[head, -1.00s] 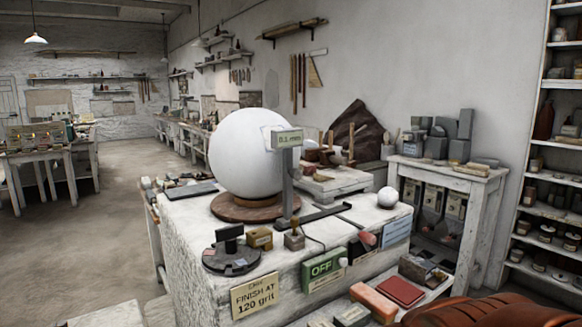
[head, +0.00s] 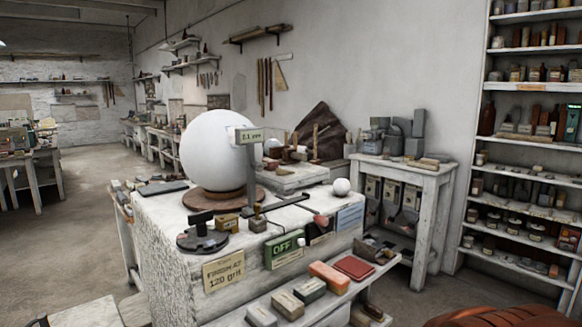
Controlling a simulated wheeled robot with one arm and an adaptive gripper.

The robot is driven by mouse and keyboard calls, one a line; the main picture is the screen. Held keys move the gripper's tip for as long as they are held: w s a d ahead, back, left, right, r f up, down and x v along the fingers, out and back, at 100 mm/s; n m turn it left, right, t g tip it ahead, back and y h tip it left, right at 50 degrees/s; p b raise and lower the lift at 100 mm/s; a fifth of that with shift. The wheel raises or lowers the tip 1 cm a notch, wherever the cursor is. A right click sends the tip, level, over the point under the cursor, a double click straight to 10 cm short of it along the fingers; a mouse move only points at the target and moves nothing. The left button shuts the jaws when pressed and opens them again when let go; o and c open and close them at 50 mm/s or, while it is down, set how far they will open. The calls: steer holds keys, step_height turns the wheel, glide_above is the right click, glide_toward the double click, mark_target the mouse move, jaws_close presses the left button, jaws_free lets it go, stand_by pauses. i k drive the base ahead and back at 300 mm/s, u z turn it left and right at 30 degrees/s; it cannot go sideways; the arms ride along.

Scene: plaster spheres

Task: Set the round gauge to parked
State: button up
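What looks like the round gauge (head: 250,136) is a grey post with a small green-grey display, standing just right of the big white plaster sphere (head: 208,150). Its head overlaps the sphere's right edge; I cannot tell whether it touches. The display's small text is too blurred to read surely. The sphere rests on a round brown wooden base (head: 228,200) on the white block-like bench (head: 165,235). A green OFF sign or box (head: 285,248) is on the bench's front edge. My gripper is not in view.
A small white ball (head: 341,187) and a dark round turntable (head: 203,238) sit on the bench. A lower ledge holds several blocks, one orange (head: 329,277). A side table (head: 405,170) and tall shelves (head: 530,100) stand right. Floor is open at left.

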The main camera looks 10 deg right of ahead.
mark_target(249, 136)
steer(key=z, duration=0.3)
steer(key=i, duration=0.65)
steer(key=u, duration=1.55)
